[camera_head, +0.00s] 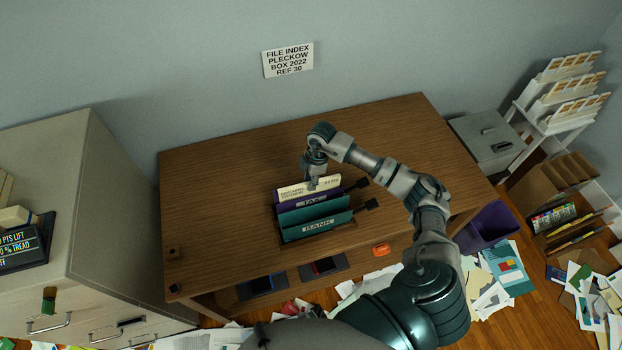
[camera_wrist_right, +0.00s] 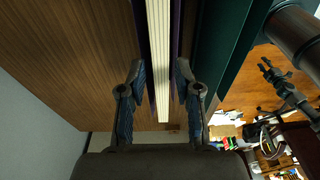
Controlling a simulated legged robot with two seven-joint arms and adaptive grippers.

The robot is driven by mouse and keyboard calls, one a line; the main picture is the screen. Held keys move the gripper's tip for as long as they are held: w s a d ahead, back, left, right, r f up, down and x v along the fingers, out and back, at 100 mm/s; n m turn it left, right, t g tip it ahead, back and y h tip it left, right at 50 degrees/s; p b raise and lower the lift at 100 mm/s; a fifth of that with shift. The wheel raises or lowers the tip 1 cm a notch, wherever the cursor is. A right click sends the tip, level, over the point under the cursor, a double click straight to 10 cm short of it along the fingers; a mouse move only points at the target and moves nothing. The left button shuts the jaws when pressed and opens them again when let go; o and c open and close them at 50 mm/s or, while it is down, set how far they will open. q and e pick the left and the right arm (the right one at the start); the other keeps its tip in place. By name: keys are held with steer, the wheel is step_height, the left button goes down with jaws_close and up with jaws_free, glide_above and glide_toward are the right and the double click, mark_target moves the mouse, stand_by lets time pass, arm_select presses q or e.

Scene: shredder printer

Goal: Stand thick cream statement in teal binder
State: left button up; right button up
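The thick cream statement (camera_head: 309,187) stands upright at the back of the binder group, between the walls of a purple binder (camera_head: 290,201). In the right wrist view the cream statement (camera_wrist_right: 159,60) is a pale edge-on strip between purple sides. The teal binder (camera_head: 318,226), labelled BANK, stands in front of the purple one. My right gripper (camera_head: 313,184) is above the cream statement. In the wrist view the gripper (camera_wrist_right: 159,75) is open, one finger on each side of the strip, with gaps showing. My left gripper is out of view.
The binders stand on a brown wooden desk (camera_head: 220,190) with clear space left and right. A grey cabinet (camera_head: 100,200) stands left; a purple bin (camera_head: 487,228) stands right. Papers litter the floor.

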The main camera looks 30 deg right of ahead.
jaws_close()
steer(key=shift+r, duration=0.2)
steer(key=shift+r+p, duration=0.9)
steer(key=shift+p, duration=0.05)
step_height(320, 180, up, 10)
steer(key=p, duration=0.9)
steer(key=shift+r, duration=0.25)
steer(key=shift+a, duration=0.1)
